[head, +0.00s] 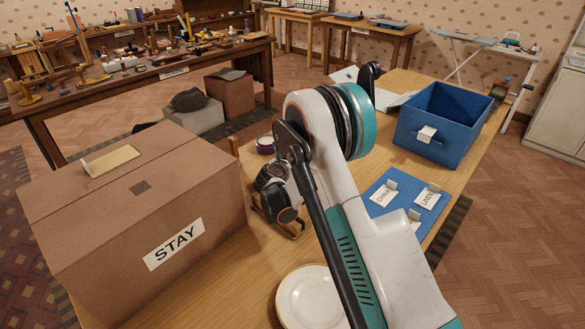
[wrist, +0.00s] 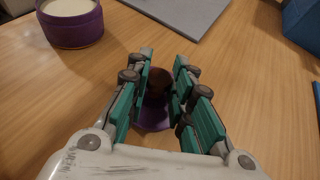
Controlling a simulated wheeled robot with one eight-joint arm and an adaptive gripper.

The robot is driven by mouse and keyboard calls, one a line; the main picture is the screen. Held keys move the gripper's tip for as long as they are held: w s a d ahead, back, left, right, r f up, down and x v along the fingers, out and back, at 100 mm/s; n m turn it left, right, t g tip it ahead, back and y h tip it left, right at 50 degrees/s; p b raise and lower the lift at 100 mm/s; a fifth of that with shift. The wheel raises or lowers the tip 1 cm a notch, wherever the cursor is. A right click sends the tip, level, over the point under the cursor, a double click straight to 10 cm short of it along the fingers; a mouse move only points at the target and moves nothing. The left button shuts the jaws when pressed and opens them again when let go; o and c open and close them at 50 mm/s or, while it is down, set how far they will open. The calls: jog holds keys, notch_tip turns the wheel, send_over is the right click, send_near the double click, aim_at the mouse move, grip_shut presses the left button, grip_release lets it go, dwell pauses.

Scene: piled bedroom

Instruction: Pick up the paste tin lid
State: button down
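A round purple piece (wrist: 152,118), which looks like the paste tin lid, lies between and below my gripper's fingers in the wrist view. A dark brown rounded shape shows above it, and the fingers cover part of both. My gripper (wrist: 163,60) is open, with its two teal fingers apart on either side of the lid. I cannot tell whether either finger touches it. The purple paste tin (wrist: 72,22), open with pale paste inside, stands at the upper left. It also shows in the head view (head: 265,145), where I cannot make out the lid.
A large cardboard box (head: 140,215) marked STAY stands left on the wooden table. A white plate (head: 308,298) lies in front. A blue mat (head: 405,205) with labels and a blue bin (head: 440,125) are to the right. Bare wood surrounds the lid.

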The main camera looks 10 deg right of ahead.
dwell(0.3)
notch_tip(320, 180, up, 20)
jog(key=p, duration=0.6)
dwell(0.3)
